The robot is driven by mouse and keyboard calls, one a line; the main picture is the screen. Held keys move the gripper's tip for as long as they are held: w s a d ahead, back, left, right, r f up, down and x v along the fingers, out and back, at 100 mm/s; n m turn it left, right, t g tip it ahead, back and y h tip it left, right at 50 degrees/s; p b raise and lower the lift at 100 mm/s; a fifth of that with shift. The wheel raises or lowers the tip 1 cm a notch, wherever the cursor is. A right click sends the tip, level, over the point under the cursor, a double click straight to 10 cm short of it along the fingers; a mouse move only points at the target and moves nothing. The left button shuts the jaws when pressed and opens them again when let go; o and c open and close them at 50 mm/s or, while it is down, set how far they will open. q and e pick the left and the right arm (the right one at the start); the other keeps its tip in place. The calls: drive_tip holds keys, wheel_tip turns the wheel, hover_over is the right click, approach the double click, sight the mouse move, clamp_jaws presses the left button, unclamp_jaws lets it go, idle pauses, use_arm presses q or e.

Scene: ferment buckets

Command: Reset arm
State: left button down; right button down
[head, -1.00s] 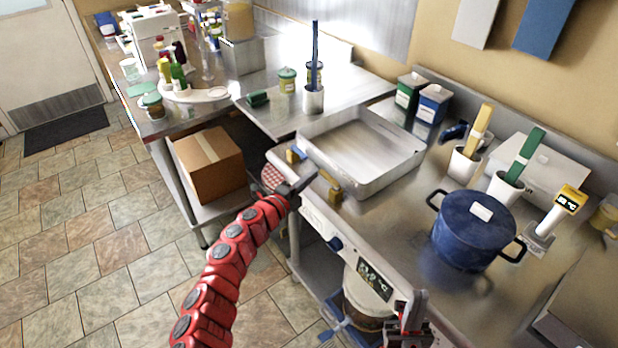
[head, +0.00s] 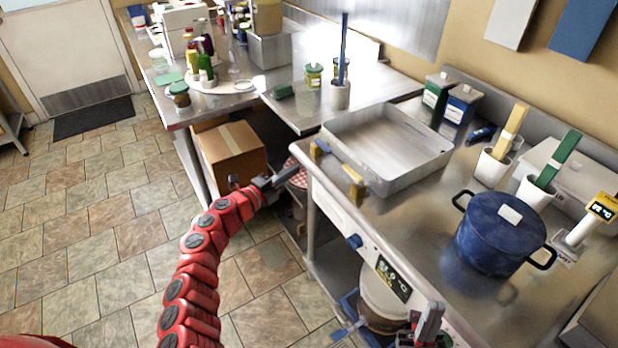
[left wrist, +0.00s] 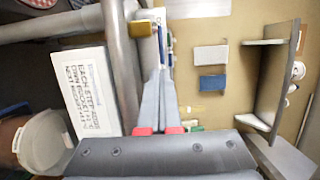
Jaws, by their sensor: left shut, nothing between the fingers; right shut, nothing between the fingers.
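My left gripper (head: 279,180) is at the end of the red arm in the head view. It is shut and empty, in the air just left of the steel counter's front corner. Its closed fingers (left wrist: 160,100) also show in the left wrist view, pointing away with nothing between them. My right gripper (head: 428,326) shows at the bottom edge of the head view, in front of the counter's front panel. It is mostly cut off by the frame and holds nothing that I can see.
The counter (head: 400,215) bears a steel tray (head: 385,150), a blue lidded pot (head: 495,240) and white holders with tools. A cardboard box (head: 232,152) sits on the shelf below the far table. A bucket (head: 382,300) stands under the counter. The tiled floor at left is clear.

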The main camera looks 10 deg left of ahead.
use_arm(q)
drive_tip(key=shift+s+a+r, duration=0.1)
drive_tip(key=shift+a+r, duration=0.05)
drive_tip(key=shift+a, duration=0.6)
